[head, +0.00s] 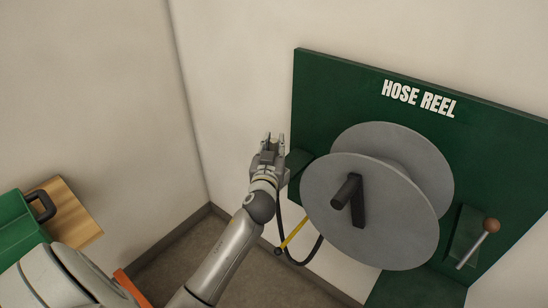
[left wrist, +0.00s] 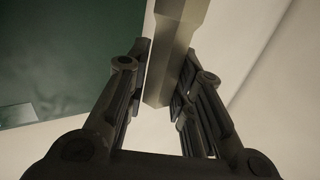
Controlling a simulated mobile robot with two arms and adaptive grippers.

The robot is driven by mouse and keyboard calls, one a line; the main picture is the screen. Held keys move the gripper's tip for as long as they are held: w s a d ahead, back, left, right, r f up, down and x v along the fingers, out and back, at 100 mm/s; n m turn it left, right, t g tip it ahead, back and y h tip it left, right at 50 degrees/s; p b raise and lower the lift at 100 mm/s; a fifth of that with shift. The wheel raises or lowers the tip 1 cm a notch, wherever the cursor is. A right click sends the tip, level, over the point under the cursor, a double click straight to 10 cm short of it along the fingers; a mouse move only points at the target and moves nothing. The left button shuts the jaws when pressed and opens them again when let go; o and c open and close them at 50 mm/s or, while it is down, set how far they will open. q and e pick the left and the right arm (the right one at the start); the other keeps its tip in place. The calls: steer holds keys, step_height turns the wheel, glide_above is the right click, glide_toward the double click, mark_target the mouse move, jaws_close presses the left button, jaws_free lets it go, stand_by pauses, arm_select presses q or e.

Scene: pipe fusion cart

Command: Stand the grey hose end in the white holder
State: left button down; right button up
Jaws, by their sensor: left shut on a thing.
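My left gripper (head: 272,145) is raised in front of the wall, just left of the green hose reel board. In the left wrist view, its fingers are shut on a grey, bar-like piece, the grey hose end (left wrist: 167,60), which widens toward the top of the picture. In the head view the hose end is mostly hidden by the fingers. A dark hose (head: 291,262) hangs in a loop below the gripper and the reel. I cannot make out a white holder in either view. My right gripper is not in view.
The grey reel (head: 325,220) with its dark crank stands on the green board (head: 325,85), close right of my gripper. A dark green bracket (head: 299,159) is beside the fingers. A ball-topped lever (head: 478,245) is at right. A green case (head: 15,230) is at left.

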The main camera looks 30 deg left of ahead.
arm_select(q)
step_height(320, 180, down, 3)
steer(key=shift+r, duration=0.1)
steer(key=shift+f, duration=0.4)
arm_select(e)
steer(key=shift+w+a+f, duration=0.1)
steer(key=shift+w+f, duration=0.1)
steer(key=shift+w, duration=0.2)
arm_select(q)
steer(key=shift+f+b, duration=0.1)
steer(key=shift+b, duration=0.2)
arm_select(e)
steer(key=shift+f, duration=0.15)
arm_select(q)
steer(key=c, duration=1.3)
jaws_free()
steer(key=shift+o, duration=0.2)
